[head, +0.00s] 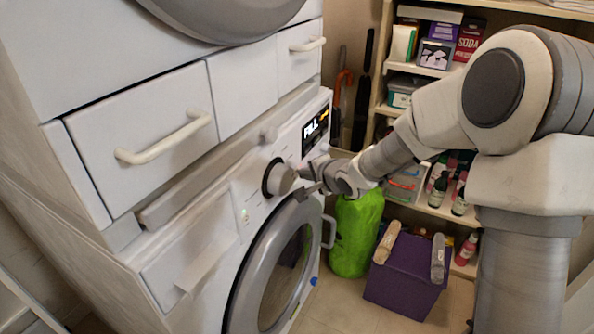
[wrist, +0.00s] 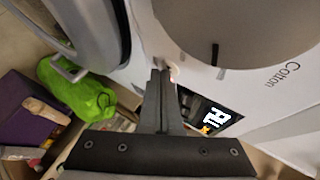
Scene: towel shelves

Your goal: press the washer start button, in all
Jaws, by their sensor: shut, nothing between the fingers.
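The washer (head: 195,225) stands on the left with its grey round door (head: 238,290) shut. Its display (head: 315,127) is lit and reads "FILL"; part of it also shows in the wrist view (wrist: 210,115). The dial (head: 281,179) is left of my gripper and fills the top right of the wrist view (wrist: 235,30), near the word "Cotton". My gripper (wrist: 160,72) is shut and empty, its tips at the panel between dial and display. A small reddish glow (wrist: 172,76) shows right beside the tips. The start button is hidden behind the fingers; I cannot tell whether they touch it.
A second white appliance (head: 140,90) with drawers is stacked on the washer. A green bag (head: 357,235) and a purple box (head: 405,275) stand on the floor right of the door. Shelves (head: 440,207) with bottles and boxes are behind my arm.

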